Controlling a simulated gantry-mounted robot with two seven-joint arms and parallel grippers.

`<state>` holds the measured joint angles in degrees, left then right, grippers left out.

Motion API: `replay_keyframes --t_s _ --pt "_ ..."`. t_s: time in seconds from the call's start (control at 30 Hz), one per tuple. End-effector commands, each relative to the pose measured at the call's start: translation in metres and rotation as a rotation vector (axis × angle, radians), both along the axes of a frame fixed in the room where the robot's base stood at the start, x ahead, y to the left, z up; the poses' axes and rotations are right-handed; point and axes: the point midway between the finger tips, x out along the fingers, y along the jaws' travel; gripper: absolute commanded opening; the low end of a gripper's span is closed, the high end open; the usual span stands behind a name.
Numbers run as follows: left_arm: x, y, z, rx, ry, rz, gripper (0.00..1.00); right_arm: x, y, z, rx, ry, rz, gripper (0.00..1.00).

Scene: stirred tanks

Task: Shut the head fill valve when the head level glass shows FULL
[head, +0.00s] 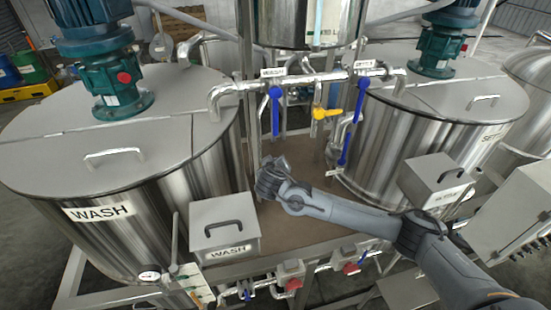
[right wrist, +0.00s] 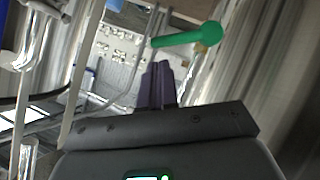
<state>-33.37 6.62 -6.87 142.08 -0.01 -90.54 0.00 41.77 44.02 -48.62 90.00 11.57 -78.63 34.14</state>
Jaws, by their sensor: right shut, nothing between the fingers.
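The head tank (head: 285,22) is the steel vessel at the top centre, cut off by the picture edge. A pale blue upright strip (head: 319,22), seemingly its level glass, runs down its front; no FULL mark is readable. A yellow valve handle (head: 325,113) lies roughly level on the piping below; I cannot tell which valve is the head fill valve. My right gripper (head: 268,172) is below and left of that handle, apart from it. In the right wrist view its dark fingers (right wrist: 160,82) are shut and empty, below a green lever handle (right wrist: 185,38). My left gripper is out of view.
Blue valve handles (head: 275,112) hang upright from the pipe (head: 310,80) between the wash tank (head: 55,120) and the right tank (head: 465,100). A WASH box (head: 224,212) stands left of my right arm, and another box (head: 436,175) stands at right. Pipes crowd the gap.

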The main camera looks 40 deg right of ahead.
Motion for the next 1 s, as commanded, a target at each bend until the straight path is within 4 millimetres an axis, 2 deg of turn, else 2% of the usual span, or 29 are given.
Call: replay_keyframes --t_s 0.2,0.43,0.83,1.0 --pt "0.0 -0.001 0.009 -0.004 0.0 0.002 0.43 0.016 -0.015 -0.012 0.0 0.002 -0.001 0.0" --pt "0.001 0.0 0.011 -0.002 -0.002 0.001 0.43 0.022 -0.021 -0.017 0.0 0.001 0.001 0.0" --pt "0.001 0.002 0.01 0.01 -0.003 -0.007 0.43 0.024 -0.019 -0.018 0.004 -0.001 0.003 0.0" --pt "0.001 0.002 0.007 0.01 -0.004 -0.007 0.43 0.032 -0.006 -0.021 0.038 -0.015 0.024 0.0"
